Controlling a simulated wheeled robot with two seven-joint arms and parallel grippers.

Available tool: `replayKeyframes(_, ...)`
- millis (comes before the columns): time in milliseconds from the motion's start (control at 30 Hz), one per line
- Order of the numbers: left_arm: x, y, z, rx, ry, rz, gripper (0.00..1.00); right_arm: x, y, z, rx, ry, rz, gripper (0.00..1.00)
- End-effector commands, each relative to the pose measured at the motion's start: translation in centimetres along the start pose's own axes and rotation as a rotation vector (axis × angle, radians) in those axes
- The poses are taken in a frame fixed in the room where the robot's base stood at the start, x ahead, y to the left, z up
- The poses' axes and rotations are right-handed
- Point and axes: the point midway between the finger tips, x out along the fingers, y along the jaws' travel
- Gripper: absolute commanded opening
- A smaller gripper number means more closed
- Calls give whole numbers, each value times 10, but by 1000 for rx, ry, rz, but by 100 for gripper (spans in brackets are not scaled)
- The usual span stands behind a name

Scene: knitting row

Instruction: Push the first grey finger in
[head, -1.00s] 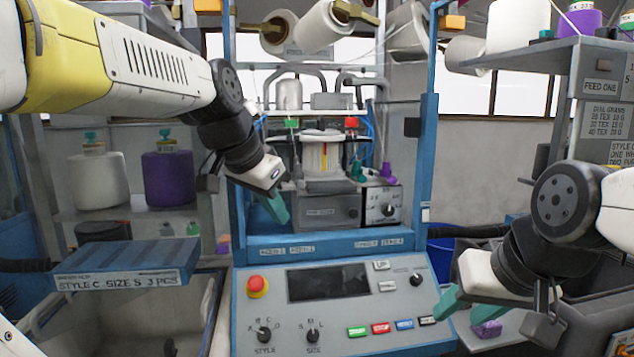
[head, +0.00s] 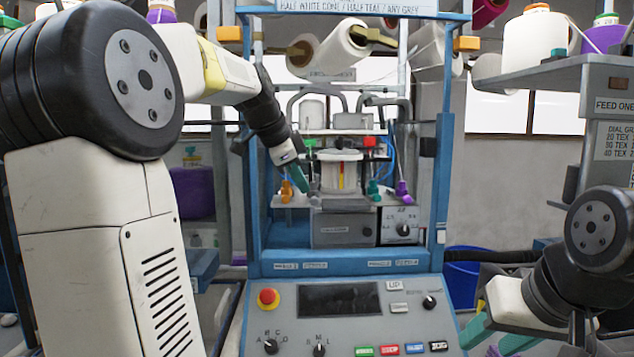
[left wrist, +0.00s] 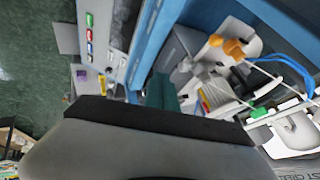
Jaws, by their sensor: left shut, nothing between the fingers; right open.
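The white knitting cylinder (head: 340,172), with red and yellow strips on its front, stands inside the blue machine frame. It is partly seen in the left wrist view (left wrist: 218,94). I cannot clearly make out any grey finger. My left gripper (head: 301,182) has its teal fingertips shut and empty, just left of the cylinder and beside an orange cone piece (head: 286,191). In the left wrist view one teal fingertip (left wrist: 163,92) shows above my wrist body; I cannot tell if it touches anything. My right gripper (head: 492,335) is open at the lower right.
Teal (head: 374,188) and purple (head: 403,191) cone pieces stand right of the cylinder. The control panel (head: 345,330) is below, with a red stop knob (head: 268,298). Blue uprights (head: 444,170) flank the machine opening. A shelf with yarn cones (head: 533,45) is at the right.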

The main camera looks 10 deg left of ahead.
Motion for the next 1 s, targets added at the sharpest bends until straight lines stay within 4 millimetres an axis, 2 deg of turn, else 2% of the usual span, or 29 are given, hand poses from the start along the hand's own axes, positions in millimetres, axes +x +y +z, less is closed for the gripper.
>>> replayKeyframes(100, 28, 2, 0, -1, -1, 6, 0, 0, 0, 0, 0, 0, 0, 44)
replayKeyframes(333, 76, 2, 0, 0, -1, 4, 0, 0, 0, 0, 0, 0, 0, 44)
replayKeyframes(400, 79, -13, 0, -2, 0, 0, 0, 0, 0, 0, 0, 0, 0, 44)
replayKeyframes(600, 88, -31, 0, -1, 0, 0, 0, 0, 0, 0, 0, 0, 0, 44)
replayKeyframes(1000, 90, -35, 0, -1, 0, 0, 0, 0, 0, 0, 0, 0, 0, 44)
